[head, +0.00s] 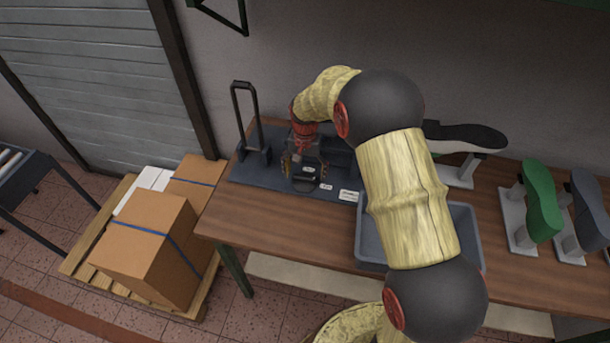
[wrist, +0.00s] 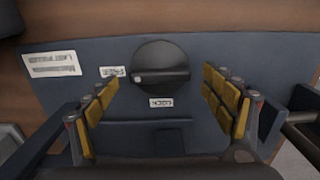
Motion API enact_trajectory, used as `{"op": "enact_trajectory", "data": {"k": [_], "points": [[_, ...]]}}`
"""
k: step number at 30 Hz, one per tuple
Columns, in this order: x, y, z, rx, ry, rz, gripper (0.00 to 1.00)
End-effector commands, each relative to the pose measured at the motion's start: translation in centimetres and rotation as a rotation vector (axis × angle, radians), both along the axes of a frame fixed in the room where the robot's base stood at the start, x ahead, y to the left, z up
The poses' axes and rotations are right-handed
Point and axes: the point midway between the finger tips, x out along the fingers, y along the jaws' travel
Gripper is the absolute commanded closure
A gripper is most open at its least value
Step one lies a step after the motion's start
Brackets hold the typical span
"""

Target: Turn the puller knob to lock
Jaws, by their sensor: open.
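The puller knob (wrist: 160,66) is a round black dial with a raised bar across it. The white mark on its bar points left in the wrist view, towards a small white label (wrist: 113,71). A label that seems to read LOCK (wrist: 161,102) lies just below the knob there. In the head view the knob (head: 305,184) is a dark shape in front of my gripper (head: 304,168). My gripper, also in the wrist view (wrist: 158,84), is open and empty. Its yellow-padded fingers stand left and right of the knob, apart from it.
The knob is on a dark blue base plate (head: 245,172) on the wooden table (head: 265,217). A black upright handle (head: 244,112) rises at its left. A grey bin (head: 463,225) stands to the right, partly behind my arm. Green (head: 541,203) and grey shoe lasts stand further right.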

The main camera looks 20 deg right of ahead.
Motion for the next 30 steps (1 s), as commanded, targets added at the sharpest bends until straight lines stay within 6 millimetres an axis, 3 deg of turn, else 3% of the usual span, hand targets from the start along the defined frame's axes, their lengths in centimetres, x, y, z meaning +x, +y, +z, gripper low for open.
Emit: {"op": "enact_trajectory", "data": {"k": [11,30], "points": [[0.02,0.00,-0.71,0.000,-0.001,0.000,0.17],[0.03,0.01,-0.70,0.000,-0.001,0.000,0.53]]}}
